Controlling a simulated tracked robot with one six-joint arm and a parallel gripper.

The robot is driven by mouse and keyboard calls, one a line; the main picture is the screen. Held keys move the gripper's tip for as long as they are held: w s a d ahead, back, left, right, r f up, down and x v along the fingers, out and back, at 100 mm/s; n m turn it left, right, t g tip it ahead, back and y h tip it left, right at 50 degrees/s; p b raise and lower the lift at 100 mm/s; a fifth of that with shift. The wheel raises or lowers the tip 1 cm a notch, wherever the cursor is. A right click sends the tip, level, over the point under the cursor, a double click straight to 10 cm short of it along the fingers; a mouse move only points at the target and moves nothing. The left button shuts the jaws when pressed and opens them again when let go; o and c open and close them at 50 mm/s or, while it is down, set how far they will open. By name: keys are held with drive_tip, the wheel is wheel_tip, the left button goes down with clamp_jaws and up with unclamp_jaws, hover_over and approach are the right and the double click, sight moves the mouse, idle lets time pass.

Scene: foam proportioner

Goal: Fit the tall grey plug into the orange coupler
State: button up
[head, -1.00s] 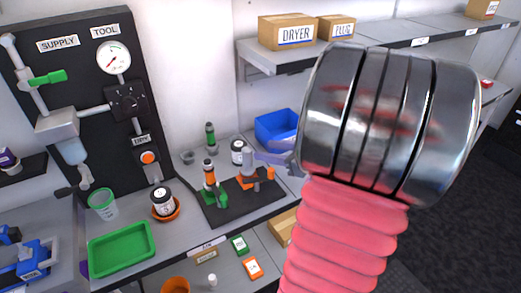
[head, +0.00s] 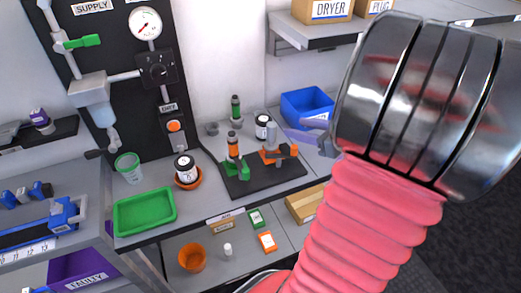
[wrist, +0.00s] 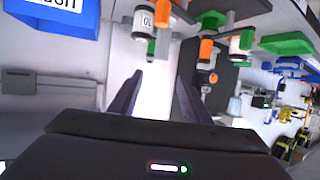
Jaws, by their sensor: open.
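The orange coupler (head: 284,152) sits on the right part of a black board on the bench. The tall grey plug (head: 271,136) stands upright at the coupler's left part, its grey top above the orange. I cannot tell how deep it sits, as its lower end is hidden. My gripper (head: 302,138) is partly hidden behind my arm, a little right of the plug and apart from it. In the wrist view my gripper (wrist: 158,90) shows two dark fingers spread apart with nothing between them. I cannot pick out the grey plug surely in that view.
A green holder (head: 236,172) with an orange and black plug stands left of the coupler. A blue bin (head: 306,108), a black-lidded jar (head: 262,125) and a green bottle (head: 235,107) stand behind. A green tray (head: 145,212) lies left.

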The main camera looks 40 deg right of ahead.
drive_tip(key=shift+w, duration=0.1)
drive_tip(key=w+a+r+m+g+h, duration=0.2)
drive_tip(key=w+a+r+h, duration=0.2)
drive_tip(key=w+r+h, duration=0.5)
drive_tip(key=s+a+f+g+y, duration=0.1)
drive_tip(key=s+a, duration=0.3)
drive_tip(key=a, duration=0.5)
drive_tip(key=s+a+f+g+y, duration=0.2)
drive_tip(key=s+a+g+y, duration=0.1)
drive_tip(key=a, duration=0.7)
drive_tip(key=s+a+f+g+y, duration=0.2)
drive_tip(key=s+a+y, duration=0.1)
drive_tip(key=s+a, duration=0.4)
drive_tip(key=a, duration=0.3)
drive_tip(key=shift+s+f+n+y, duration=0.2)
drive_tip(key=shift+f+n+y, duration=0.1)
drive_tip(key=shift+n, duration=0.1)
